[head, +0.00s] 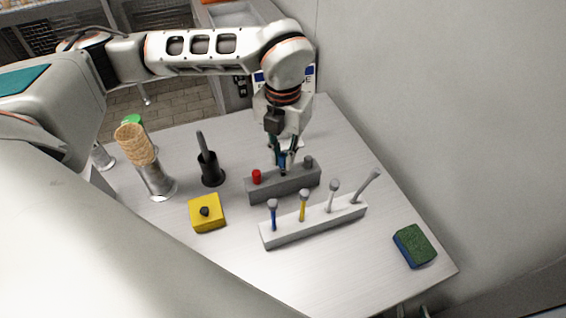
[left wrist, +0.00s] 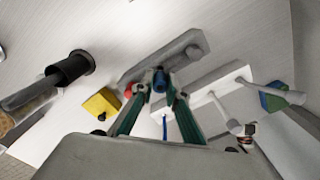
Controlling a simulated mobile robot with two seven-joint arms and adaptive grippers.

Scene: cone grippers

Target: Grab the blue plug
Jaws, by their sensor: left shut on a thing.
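The blue plug (left wrist: 160,82) shows in the left wrist view between the fingertips of my left gripper (left wrist: 162,90), which is shut on it. In the head view the same gripper (head: 284,162) points down over the middle of the dark grey block (head: 290,188), and its fingers mostly hide the plug. A red plug (head: 256,176) stands to the left on the block and a grey plug (head: 308,162) to the right. I cannot tell whether the blue plug still sits in the block. My right gripper is not in view.
A white rack (head: 312,226) with several upright scoops stands close in front of the block. A black holder (head: 212,176), a yellow box (head: 207,213) and a cone stack (head: 135,143) are to the left. A green sponge (head: 414,246) lies right, near a wall.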

